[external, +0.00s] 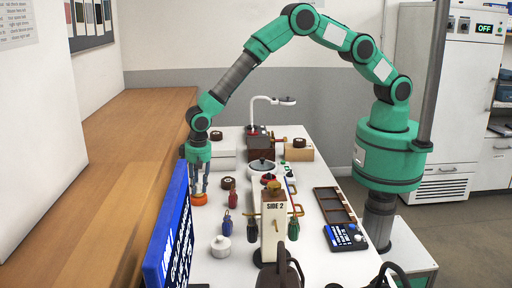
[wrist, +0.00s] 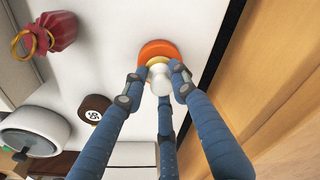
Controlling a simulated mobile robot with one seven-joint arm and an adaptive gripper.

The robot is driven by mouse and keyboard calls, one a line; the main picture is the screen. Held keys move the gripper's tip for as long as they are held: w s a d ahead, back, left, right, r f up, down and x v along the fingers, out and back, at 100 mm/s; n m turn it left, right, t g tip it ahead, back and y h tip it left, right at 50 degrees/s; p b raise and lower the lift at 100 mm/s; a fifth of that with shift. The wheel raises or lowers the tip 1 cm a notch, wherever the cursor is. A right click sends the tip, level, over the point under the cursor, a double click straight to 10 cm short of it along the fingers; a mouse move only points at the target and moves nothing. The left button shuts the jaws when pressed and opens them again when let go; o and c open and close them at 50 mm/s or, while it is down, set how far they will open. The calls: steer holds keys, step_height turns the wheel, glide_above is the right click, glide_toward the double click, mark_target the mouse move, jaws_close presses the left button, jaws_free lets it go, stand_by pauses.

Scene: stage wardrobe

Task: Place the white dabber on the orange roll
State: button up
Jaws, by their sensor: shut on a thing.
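The orange roll (external: 199,198) lies on the white table near its left edge, below my gripper. It also shows in the wrist view (wrist: 152,47), just beyond my fingertips. The white dabber (wrist: 160,82) is between the fingers of my gripper (wrist: 155,85), with a yellowish end against or just above the orange roll; I cannot tell whether they touch. In the external view my gripper (external: 198,186) points down over the roll, its fingers shut on the dabber, which is hard to make out there.
A blue screen (external: 168,235) stands at the table's left front. A red pouch (external: 232,195), a blue pouch (external: 227,223), a brown roll (external: 228,183) and a white lidded pot (external: 220,246) stand to the right. A "SIDE-2" box (external: 274,232) stands in front.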

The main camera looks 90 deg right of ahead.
mark_target(201, 191)
steer(key=shift+f, duration=0.25)
steer(key=o, duration=0.9)
steer(key=shift+o, duration=0.2)
steer(key=shift+r, duration=0.1)
step_height(201, 191, up, 12)
steer(key=p, duration=0.1)
steer(key=shift+s+a, duration=0.45)
stand_by(0.4)
